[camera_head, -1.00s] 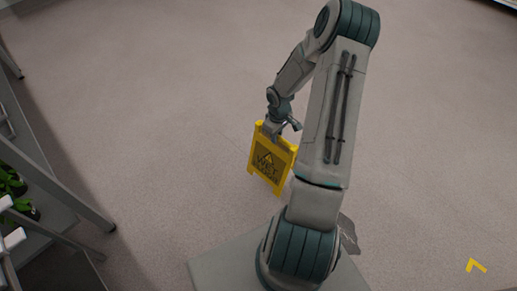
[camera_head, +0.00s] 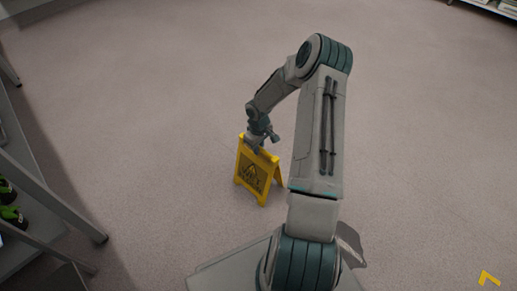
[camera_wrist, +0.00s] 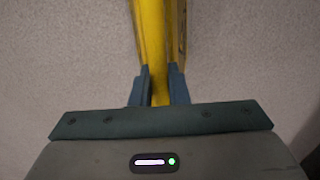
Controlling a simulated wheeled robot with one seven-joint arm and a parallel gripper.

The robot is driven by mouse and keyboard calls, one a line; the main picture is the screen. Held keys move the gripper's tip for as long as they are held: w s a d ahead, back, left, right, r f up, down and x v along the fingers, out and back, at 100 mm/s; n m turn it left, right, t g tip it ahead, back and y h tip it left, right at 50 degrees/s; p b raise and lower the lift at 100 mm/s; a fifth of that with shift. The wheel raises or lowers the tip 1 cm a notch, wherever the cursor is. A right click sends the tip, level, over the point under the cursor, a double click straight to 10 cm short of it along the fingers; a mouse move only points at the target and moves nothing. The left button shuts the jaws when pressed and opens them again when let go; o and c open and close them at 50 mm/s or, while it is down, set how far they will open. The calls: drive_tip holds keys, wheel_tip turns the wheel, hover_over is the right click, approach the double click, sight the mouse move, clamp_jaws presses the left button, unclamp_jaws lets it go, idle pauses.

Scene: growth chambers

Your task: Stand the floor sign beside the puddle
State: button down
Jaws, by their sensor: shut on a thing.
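The yellow floor sign (camera_head: 253,178) has a dark warning panel and hangs upright from my gripper (camera_head: 257,143), left of my arm. Its legs look spread in an A shape. Whether its feet touch the floor is unclear. My gripper is shut on the sign's top edge. In the wrist view the yellow sign (camera_wrist: 150,35) runs up between the two dark fingers of my gripper (camera_wrist: 161,85). I cannot make out a puddle in either view; my arm and base hide part of the floor.
A grey shelf rack (camera_head: 62,205) with green plants (camera_head: 12,215) stands along the left edge, its leg reaching the floor near my base. A yellow angled mark (camera_head: 488,278) lies at bottom right. Another rack (camera_head: 490,6) shows at top right. The floor between is open.

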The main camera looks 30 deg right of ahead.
drive_tip(key=shift+f, duration=0.15)
drive_tip(key=c, duration=1.4)
unclamp_jaws()
wheel_tip(320, 180, up, 12)
drive_tip(key=p, duration=0.5)
drive_tip(key=s+a+r+m+h, duration=0.1)
drive_tip(key=s+a+r, duration=0.35)
drive_tip(key=r, duration=0.45)
drive_tip(key=s+a+r+h, duration=0.1)
drive_tip(key=s+a+r, duration=0.3)
drive_tip(key=r, duration=0.5)
drive_tip(key=s+a+r+m, duration=0.1)
drive_tip(key=s+a+r, duration=0.1)
drive_tip(key=s, duration=0.3)
drive_tip(key=s+a+r+m+y, duration=0.1)
drive_tip(key=s+a+r, duration=0.2)
drive_tip(key=s, duration=0.3)
drive_tip(key=s+a+r+t+y, duration=0.1)
drive_tip(key=s+a+r, duration=0.1)
drive_tip(key=s, duration=0.3)
drive_tip(key=shift+s+a+r+m, duration=0.35)
drive_tip(key=shift+s+r+m, duration=0.05)
drive_tip(key=shift+r, duration=0.25)
